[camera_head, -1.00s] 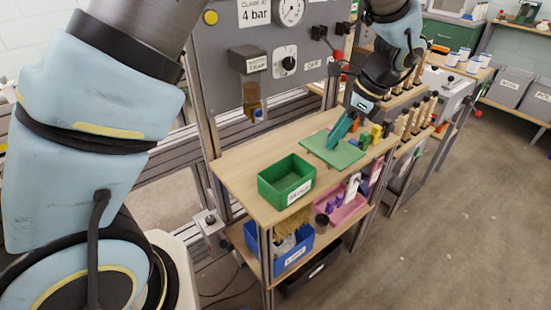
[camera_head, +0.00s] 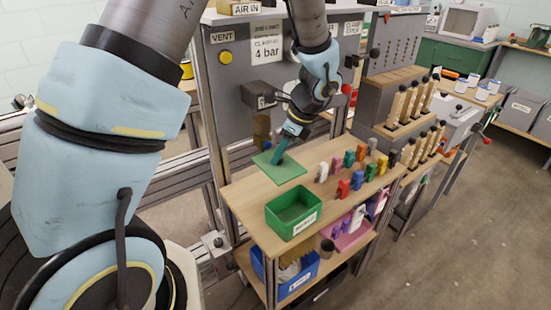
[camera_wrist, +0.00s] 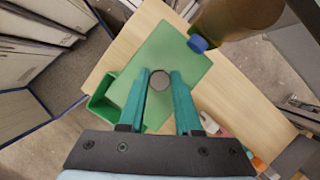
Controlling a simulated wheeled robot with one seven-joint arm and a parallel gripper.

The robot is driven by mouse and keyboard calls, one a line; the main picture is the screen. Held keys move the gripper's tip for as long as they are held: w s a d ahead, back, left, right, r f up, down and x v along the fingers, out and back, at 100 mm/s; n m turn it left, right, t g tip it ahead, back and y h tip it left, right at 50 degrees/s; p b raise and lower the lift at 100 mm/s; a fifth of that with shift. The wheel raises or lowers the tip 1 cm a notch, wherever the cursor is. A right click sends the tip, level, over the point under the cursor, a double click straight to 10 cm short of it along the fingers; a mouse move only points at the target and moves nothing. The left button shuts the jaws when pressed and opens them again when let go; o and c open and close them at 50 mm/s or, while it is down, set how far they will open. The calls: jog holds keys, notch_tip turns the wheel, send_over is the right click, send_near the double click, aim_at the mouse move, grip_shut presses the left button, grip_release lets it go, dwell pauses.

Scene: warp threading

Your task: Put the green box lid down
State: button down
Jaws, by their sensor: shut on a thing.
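The green box lid (camera_head: 279,167) is a flat pale green plate with a round grey knob (camera_wrist: 160,80) near its middle. My gripper (camera_head: 278,157) is shut on the lid at this knob, its teal fingers on either side in the wrist view (camera_wrist: 160,90). The lid is at the back left of the wooden bench top (camera_head: 246,199), beyond the box. I cannot tell whether it touches the wood. The open green box (camera_head: 293,213) with a white label stands at the front of the bench. In the wrist view the box (camera_wrist: 101,103) is partly hidden by the lid.
Several coloured pieces (camera_head: 343,189) stand on the bench to the right. An amber bowl with a blue plug (camera_wrist: 197,43) hangs close to the lid's edge. The grey panel (camera_head: 225,90) rises behind. A blue bin (camera_head: 298,279) sits on the lower shelf.

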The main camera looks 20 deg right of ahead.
aim_at(292, 167)
jog(key=shift+w+a+r, duration=0.15)
jog(key=shift+w+a, duration=0.3)
jog(key=shift+a, duration=0.15)
notch_tip(292, 167, down, 4)
jog(key=shift+s+d+r+p, duration=0.15)
jog(key=shift+r+p, duration=0.1)
jog(key=shift+p, duration=0.5)
jog(key=shift+f, duration=0.15)
jog(key=shift+f+b, duration=0.4)
jog(key=shift+f, duration=0.25)
jog(key=c, duration=0.6)
grip_release()
jog(key=shift+r, duration=0.1)
jog(key=shift+r, duration=0.25)
jog(key=b+v, duration=0.2)
jog(key=v, duration=1)
jog(key=shift+r, duration=0.4)
